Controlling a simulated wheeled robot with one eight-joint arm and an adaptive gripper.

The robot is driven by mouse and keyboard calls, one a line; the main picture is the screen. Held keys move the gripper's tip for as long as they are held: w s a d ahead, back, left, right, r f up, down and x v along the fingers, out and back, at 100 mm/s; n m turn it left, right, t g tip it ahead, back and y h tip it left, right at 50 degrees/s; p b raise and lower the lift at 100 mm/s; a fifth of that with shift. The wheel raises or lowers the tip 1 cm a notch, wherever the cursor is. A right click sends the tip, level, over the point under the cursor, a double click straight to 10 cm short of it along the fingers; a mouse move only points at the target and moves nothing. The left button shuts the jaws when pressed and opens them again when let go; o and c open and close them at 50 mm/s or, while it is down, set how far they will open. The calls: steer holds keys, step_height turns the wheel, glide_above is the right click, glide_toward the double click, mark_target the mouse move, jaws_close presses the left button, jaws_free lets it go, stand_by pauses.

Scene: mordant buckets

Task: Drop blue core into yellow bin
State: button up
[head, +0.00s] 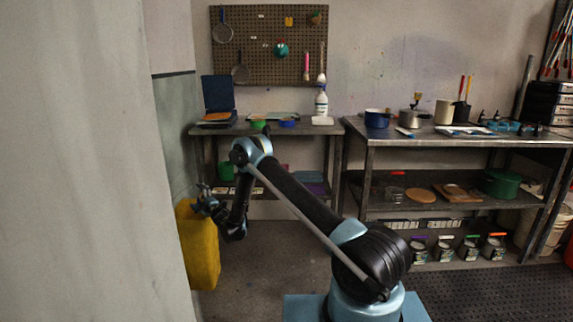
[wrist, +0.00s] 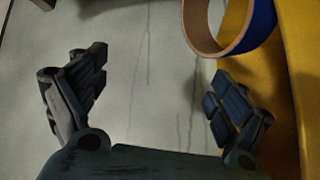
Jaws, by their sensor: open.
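The yellow bin (head: 200,250) stands on the floor at the left in the head view, partly behind the pale wall edge. It also fills the right side of the wrist view (wrist: 306,70). The blue core (wrist: 262,22), a ring with a brown inside, shows at the top right of the wrist view, overlapping the bin. I cannot tell whether it is inside the bin, on its rim or in the air. My gripper (head: 207,203) is by the bin's top. In the wrist view my gripper (wrist: 160,65) is open with nothing between its fingers; the core is beyond the right finger.
A pale wall (head: 80,160) blocks the left. A bench (head: 230,130) with a blue box and bottle stands at the back. A longer bench (head: 450,140) on the right holds pots and tools, with cans below. Floor (head: 275,250) between is clear.

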steer(key=shift+v, duration=3.9)
steer(key=shift+w+d+f, duration=0.1)
steer(key=shift+d+f, duration=0.05)
